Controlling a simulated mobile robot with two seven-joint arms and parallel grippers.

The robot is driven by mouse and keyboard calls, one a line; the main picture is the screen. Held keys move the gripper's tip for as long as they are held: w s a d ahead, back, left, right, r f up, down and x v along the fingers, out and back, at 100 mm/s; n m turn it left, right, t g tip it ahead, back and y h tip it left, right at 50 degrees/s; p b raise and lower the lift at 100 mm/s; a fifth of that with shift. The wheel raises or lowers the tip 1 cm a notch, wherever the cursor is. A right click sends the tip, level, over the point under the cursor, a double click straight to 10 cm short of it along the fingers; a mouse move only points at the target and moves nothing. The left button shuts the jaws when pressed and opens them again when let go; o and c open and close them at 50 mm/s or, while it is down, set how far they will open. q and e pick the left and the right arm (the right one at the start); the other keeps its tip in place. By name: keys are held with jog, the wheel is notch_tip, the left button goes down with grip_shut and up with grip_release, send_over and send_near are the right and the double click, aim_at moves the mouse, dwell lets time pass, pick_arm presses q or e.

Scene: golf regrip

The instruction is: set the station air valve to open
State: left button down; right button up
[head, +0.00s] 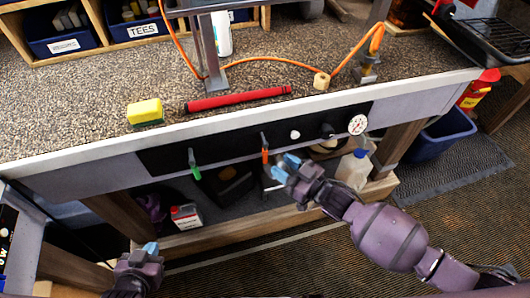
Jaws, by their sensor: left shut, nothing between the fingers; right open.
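A black panel runs along the bench's front face. On it are a green lever (195,164) and an orange lever (265,150), both hanging roughly downward. To their right are a white knob (295,134), a dark knob (327,130) and a round white gauge (357,124). I cannot read any label saying which one is the station air valve. My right gripper (281,168) is open, with blue fingertips just below and right of the orange lever; I cannot tell whether it touches it. My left gripper (150,248) is shut and empty, low at the left, well below the green lever.
On the bench top (90,110) lie a yellow sponge (145,112), a red grip (238,99) and an orange hose (270,60). A metal stand (214,80) rises behind. A blue bin (442,135) stands right.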

aim_at(267, 156)
jog(key=x, duration=0.6)
jog(key=shift+w+a+b, duration=0.25)
jog(key=shift+a+b, duration=0.05)
grip_shut()
